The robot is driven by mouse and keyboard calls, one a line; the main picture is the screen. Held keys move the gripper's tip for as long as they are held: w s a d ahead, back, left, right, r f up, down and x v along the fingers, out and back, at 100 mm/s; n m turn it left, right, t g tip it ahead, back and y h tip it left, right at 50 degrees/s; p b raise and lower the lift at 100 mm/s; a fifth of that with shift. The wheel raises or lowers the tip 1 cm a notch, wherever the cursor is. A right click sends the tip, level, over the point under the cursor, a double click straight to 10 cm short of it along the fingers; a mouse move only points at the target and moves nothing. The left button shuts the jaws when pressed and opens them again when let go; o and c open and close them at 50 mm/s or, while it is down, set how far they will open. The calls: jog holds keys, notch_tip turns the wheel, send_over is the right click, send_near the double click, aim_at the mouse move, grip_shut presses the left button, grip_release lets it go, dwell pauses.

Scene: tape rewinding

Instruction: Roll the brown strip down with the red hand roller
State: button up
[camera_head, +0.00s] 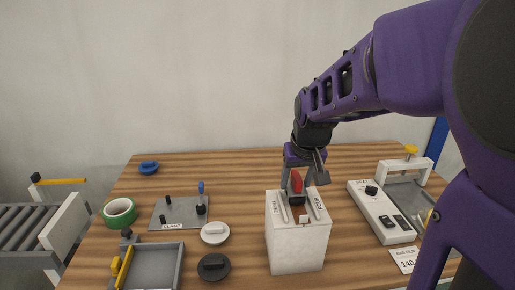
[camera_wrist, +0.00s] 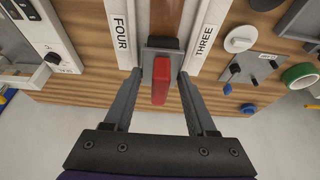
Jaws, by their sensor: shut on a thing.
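The red hand roller (camera_wrist: 160,80) has a red handle and a dark roller block under it. My gripper (camera_wrist: 160,73) is shut on it, with one finger on each side of the block. In the head view my gripper (camera_head: 297,181) points down over a white box (camera_head: 297,250), and the roller's red handle (camera_head: 297,180) shows between the fingers. The brown strip (camera_wrist: 160,16) runs along the box top between the labels FOUR and THREE. The roller is at the strip's end nearest my wrist in the wrist view. Whether it presses on the strip cannot be told.
Left of the box stand a white round knob (camera_head: 215,233), a dark round knob (camera_head: 214,267), a grey clamp plate (camera_head: 178,212), green tape (camera_head: 120,212) and a grey tray (camera_head: 153,268). A white control panel (camera_head: 381,212) stands to the right. The table's back left is mostly clear.

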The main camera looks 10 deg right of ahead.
jog(key=shift+w, duration=0.35)
jog(key=shift+s, duration=0.2)
jog(key=shift+s+f+b, duration=0.1)
jog(key=shift+s+b, duration=0.2)
jog(key=shift+s, duration=1.2)
jog(key=shift+w, duration=0.1)
